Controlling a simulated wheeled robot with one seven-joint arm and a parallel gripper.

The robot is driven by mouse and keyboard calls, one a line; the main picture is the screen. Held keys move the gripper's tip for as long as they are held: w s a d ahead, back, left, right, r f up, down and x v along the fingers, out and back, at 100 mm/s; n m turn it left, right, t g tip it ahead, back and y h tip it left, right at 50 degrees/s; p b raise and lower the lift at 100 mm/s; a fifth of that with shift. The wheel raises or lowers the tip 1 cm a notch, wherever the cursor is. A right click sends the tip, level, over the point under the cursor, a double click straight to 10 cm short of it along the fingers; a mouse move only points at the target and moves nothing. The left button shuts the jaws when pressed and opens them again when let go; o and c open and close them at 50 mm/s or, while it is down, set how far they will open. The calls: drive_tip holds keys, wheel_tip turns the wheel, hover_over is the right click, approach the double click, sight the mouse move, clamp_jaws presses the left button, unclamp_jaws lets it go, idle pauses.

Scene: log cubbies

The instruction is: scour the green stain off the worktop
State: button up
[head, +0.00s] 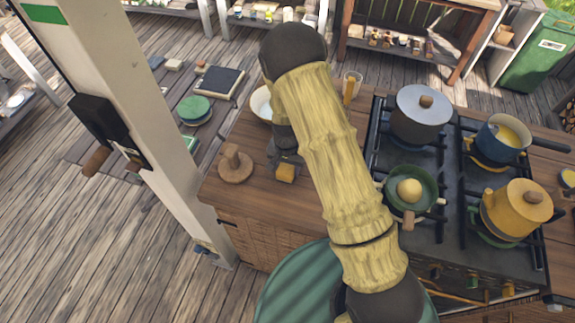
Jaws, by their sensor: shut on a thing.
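My gripper (285,161) is low over the wooden worktop (247,198), left of the stove. It is shut on a small yellow block (286,173) that looks like a sponge. The block is at or just above the wood; I cannot tell whether it touches. I see no green stain on the bare worktop; my arm and gripper hide part of the surface.
A round wooden piece with an upright knob (235,166) stands left of the gripper. A white bowl (261,104) and a cup (352,86) are behind. The stove to the right holds a grey pot (421,114), a green pan (411,188) and a yellow pot (516,209).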

sight(289, 189)
drive_tip(key=shift+s+a, duration=0.2)
drive_tip(key=shift+s, duration=0.35)
drive_tip(key=shift+s+a, duration=0.2)
drive_tip(key=shift+s, duration=0.4)
drive_tip(key=shift+s+d, duration=0.25)
drive_tip(key=shift+s, duration=0.5)
drive_tip(key=shift+s+d+b, duration=0.25)
drive_tip(key=shift+s+b, duration=0.1)
drive_tip(key=shift+s, duration=0.45)
drive_tip(key=shift+s, duration=0.1)
